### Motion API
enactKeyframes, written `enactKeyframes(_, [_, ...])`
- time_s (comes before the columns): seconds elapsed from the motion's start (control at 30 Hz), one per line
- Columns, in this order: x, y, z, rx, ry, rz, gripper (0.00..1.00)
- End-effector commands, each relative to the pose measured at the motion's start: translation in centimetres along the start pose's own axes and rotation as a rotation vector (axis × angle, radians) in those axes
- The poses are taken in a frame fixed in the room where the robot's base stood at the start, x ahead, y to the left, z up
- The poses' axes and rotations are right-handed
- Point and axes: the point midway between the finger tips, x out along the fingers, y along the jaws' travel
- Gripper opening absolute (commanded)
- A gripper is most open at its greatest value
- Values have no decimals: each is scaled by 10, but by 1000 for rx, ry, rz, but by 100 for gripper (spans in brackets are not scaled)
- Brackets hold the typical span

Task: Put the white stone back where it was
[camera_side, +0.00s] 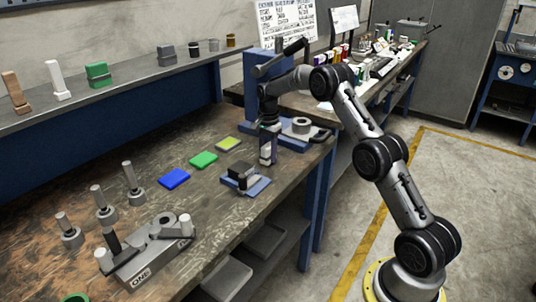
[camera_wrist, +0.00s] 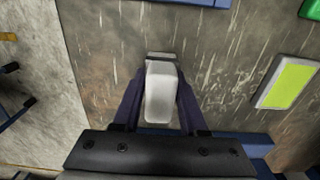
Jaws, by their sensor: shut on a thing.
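My gripper (camera_side: 268,158) points down over the far right part of the workbench, near the blue-based vise. In the wrist view my gripper (camera_wrist: 160,105) is shut on a pale grey-white block, the white stone (camera_wrist: 160,90), with a dark finger along each side. The stone's lower end is hidden in that view, and in the side view the fingers mostly cover it. I cannot tell whether it touches the bench. Another white block (camera_side: 57,80) stands on the wall shelf between a brown block (camera_side: 14,93) and a green block (camera_side: 98,75).
Blue (camera_side: 174,179), green (camera_side: 203,159) and yellow-green (camera_side: 228,144) pads lie left of my gripper. A dark block on a blue plate (camera_side: 259,188) is close in front of it. Upright pegs and a grey fixture (camera_side: 150,258) stand at the near left.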

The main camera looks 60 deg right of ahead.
Motion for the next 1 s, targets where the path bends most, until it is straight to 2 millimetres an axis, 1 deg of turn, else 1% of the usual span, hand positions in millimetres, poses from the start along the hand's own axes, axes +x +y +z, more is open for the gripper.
enactKeyframes(0.37, [4,-1,0,0,2,-3,0])
enactKeyframes(0.4, [5,0,0,0,1,-2,46])
enactKeyframes(0.53, [4,0,0,0,1,-2,69])
enactKeyframes(0.57, [5,0,0,0,1,-2,72])
enactKeyframes(0.87, [3,0,0,0,1,-2,72])
enactKeyframes(1.0, [-9,-1,0,0,2,-5,72])
